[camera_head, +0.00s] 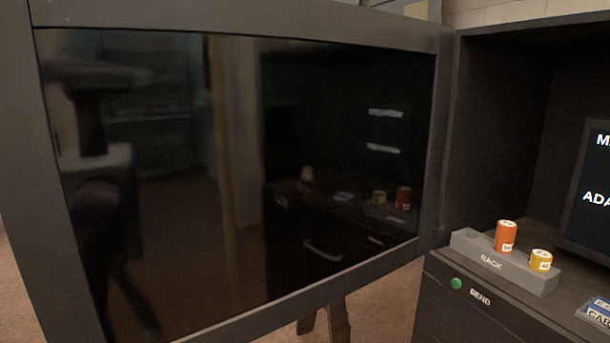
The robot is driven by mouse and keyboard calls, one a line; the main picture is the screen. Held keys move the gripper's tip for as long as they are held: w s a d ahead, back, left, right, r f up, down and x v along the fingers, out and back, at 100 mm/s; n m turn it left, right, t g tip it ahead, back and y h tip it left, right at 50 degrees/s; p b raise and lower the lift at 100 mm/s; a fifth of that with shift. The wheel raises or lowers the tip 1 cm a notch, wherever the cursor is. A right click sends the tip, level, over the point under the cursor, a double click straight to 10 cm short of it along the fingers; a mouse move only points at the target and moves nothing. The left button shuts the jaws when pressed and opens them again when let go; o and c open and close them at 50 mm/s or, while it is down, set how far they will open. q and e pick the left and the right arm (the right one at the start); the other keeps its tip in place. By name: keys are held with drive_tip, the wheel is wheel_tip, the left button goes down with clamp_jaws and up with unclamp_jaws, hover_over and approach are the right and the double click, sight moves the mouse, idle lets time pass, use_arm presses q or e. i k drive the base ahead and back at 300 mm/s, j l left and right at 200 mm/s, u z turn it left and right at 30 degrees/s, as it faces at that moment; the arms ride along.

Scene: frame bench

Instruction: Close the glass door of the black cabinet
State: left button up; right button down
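The glass door (240,190) of the black cabinet stands wide open and fills the left and middle of the head view. It has a dark grey frame (443,150) around dark, reflective glass. Its right edge meets the cabinet (500,130), whose open inside shows at the right. The glass mirrors a dim room and some of the cabinet's contents. Neither of my grippers shows in this view.
A grey rack (490,262) marked RACK holds an orange cylinder (506,236) and a yellow cylinder (541,260). A green button (456,283) sits by the SEND label. A dark screen (585,200) and a card (597,311) are at right. Brown legs (325,322) show below the door.

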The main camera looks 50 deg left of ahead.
sight(172, 170)
drive_tip(key=k+j+z, duration=0.2)
drive_tip(key=k+j, duration=0.9)
drive_tip(key=j, duration=0.25)
drive_tip(key=k+j+z, duration=0.15)
drive_tip(key=j, duration=0.6)
drive_tip(key=k+j+z, duration=0.1)
drive_tip(key=j, duration=1.1)
drive_tip(key=i+z, duration=0.05)
drive_tip(key=i, duration=0.05)
